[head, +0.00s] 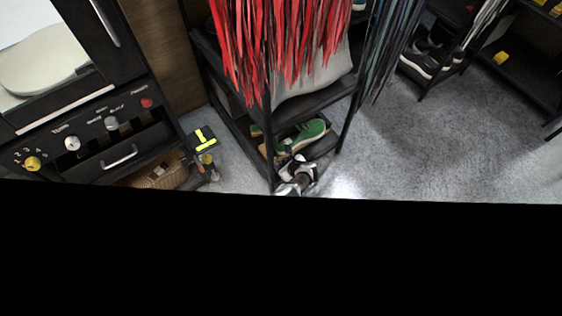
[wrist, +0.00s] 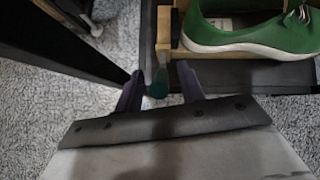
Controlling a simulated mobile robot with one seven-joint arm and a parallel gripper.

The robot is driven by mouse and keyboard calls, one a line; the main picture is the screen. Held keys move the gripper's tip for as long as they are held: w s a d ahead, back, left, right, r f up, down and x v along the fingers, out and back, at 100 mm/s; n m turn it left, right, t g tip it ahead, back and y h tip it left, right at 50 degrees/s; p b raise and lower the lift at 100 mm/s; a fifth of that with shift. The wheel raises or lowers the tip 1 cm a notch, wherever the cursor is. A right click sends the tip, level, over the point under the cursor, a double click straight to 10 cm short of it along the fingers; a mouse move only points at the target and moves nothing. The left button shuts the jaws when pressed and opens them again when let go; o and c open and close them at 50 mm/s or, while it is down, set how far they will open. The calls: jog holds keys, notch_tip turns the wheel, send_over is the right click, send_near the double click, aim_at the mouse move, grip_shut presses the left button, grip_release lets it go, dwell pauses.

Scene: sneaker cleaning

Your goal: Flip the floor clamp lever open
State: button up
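In the wrist view, a narrow teal-tipped piece (wrist: 159,82), which looks like the clamp lever, stands between the two fingers of my gripper (wrist: 160,88). The fingers are apart, with gaps on either side of it; I cannot tell whether either one touches it. Behind it are a wooden block (wrist: 163,28) and a green sneaker (wrist: 240,36) with a white sole. In the head view, my gripper (head: 297,164) is low, just in front of the green sneaker (head: 308,134) on the rack's bottom level. The lever is too small to make out there.
A black rack (head: 228,118) with red strips hanging above surrounds the sneaker closely. A dark bar (wrist: 62,45) lies left of my fingers in the wrist view. A black-and-yellow item (head: 205,139) and a wicker basket (head: 158,174) stand left. Open grey floor (head: 400,150) lies right.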

jog(key=p+v, duration=0.8)
jog(key=v, duration=0.4)
